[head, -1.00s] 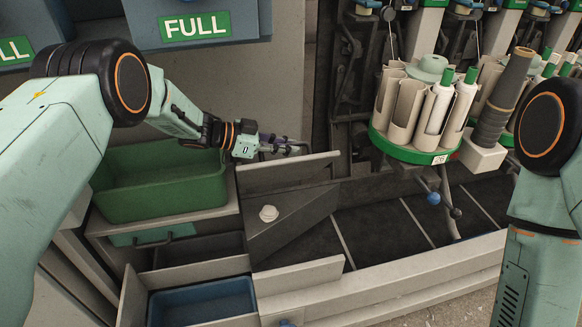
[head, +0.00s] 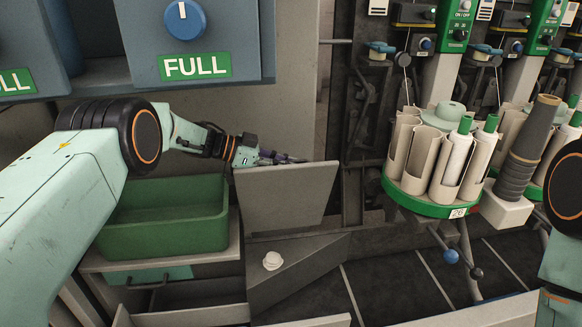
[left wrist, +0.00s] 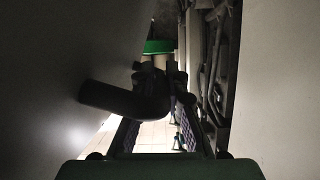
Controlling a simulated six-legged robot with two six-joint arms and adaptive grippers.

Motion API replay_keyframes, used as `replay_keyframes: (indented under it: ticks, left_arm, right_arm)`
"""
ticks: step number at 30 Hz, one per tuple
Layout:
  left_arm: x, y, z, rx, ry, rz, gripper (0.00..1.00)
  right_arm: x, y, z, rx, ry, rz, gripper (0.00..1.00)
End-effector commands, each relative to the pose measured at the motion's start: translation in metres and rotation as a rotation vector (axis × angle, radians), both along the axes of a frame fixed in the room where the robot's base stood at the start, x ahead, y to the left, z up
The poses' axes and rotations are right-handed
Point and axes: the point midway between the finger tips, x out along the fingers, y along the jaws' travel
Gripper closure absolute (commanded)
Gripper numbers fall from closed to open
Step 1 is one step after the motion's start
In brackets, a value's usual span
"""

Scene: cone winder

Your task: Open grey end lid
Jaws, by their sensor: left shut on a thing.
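The grey end lid (head: 287,197) stands raised and tilted at the middle of the head view, its broad flat face toward me. My left gripper (head: 282,158) is at its top edge, on the far side, with the fingers partly hidden. In the left wrist view my left gripper (left wrist: 160,125) is shut on a dark bent handle (left wrist: 108,97), which crosses between the two fingers. The handle's join to the lid is too dark to make out. My right gripper is out of view; only part of my right arm shows at the right edge.
Below the lid lies a grey slanted cover with a white knob (head: 272,260). A round green-rimmed bobbin carousel (head: 430,207) stands to the right. Dark floor panels lie between.

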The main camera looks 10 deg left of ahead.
Motion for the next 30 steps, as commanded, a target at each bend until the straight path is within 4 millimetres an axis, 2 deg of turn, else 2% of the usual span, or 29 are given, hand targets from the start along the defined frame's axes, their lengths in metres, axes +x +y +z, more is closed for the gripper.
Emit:
replay_keyframes:
  ticks: [14,15,18,27,30]
  left_arm:
    - [-0.0004,0.0019,0.0010,-0.003,0.000,-0.002,1.00]
    - [-0.0003,0.0018,0.0009,-0.003,0.000,-0.002,0.86]
    - [0.0001,0.0016,0.0010,-0.003,0.000,-0.002,0.78]
    - [0.0011,0.0014,0.0016,-0.003,-0.001,-0.001,0.78]
    - [-0.0010,0.0080,0.0044,-0.003,-0.001,0.001,0.78]
  right_arm:
    - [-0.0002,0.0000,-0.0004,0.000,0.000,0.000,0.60]
    - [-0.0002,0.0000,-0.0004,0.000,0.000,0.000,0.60]
    - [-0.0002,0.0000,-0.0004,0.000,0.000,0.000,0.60]
    - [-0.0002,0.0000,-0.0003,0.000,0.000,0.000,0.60]
    - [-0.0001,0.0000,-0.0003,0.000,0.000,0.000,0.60]
